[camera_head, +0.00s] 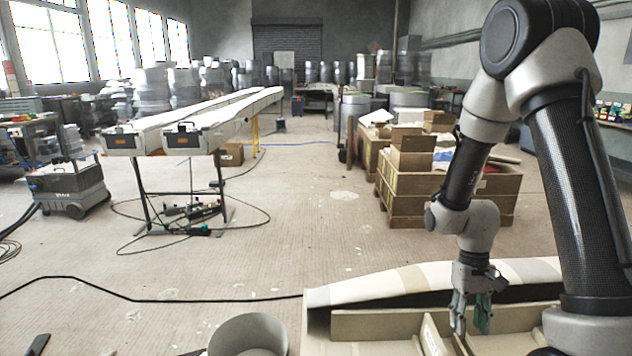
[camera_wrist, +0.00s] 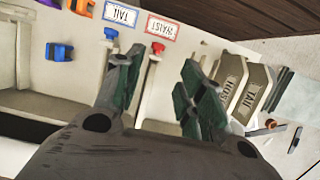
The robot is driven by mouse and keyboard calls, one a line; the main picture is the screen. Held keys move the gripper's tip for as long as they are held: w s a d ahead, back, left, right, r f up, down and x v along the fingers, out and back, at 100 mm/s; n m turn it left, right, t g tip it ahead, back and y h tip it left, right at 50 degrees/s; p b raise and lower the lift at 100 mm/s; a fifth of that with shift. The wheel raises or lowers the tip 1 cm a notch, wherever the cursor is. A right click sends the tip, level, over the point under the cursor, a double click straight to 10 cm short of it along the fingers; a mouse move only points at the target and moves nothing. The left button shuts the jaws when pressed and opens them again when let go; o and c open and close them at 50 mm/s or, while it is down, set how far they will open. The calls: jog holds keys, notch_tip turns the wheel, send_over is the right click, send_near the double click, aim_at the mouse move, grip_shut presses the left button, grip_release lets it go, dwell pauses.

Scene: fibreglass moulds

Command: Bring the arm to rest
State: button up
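My arm stands at the right of the head view, bent over, with its wrist pointing down. My gripper (camera_head: 471,316) hangs over the beige mould (camera_head: 375,328) at the lower right. In the wrist view my gripper (camera_wrist: 160,88) has its two green-padded fingers well apart, with nothing held between them. I cannot tell from the head view whether the fingertips touch the mould or tray below.
The wrist view shows labels reading TAIL (camera_wrist: 121,14) and WAIST (camera_wrist: 162,27), a blue clip (camera_wrist: 59,52), a red-topped piece (camera_wrist: 158,48) and grey labelled blocks (camera_wrist: 240,88). Wooden crates (camera_head: 450,195) stand behind. A bucket (camera_head: 248,335) is lower left. The middle floor is mostly clear.

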jog(key=s+r+t, duration=0.2)
jog(key=s+r, duration=0.2)
jog(key=r, duration=0.5)
jog(key=s+r+t, duration=0.3)
jog(key=s+r, duration=0.1)
jog(key=r, duration=0.6)
jog(key=s+r+t, duration=0.2)
jog(key=s+r, duration=0.2)
jog(key=r, duration=0.6)
jog(key=shift+s+d+t, duration=0.3)
jog(key=shift+d+t, duration=0.05)
jog(key=shift+t, duration=0.05)
jog(key=shift+r, duration=0.1)
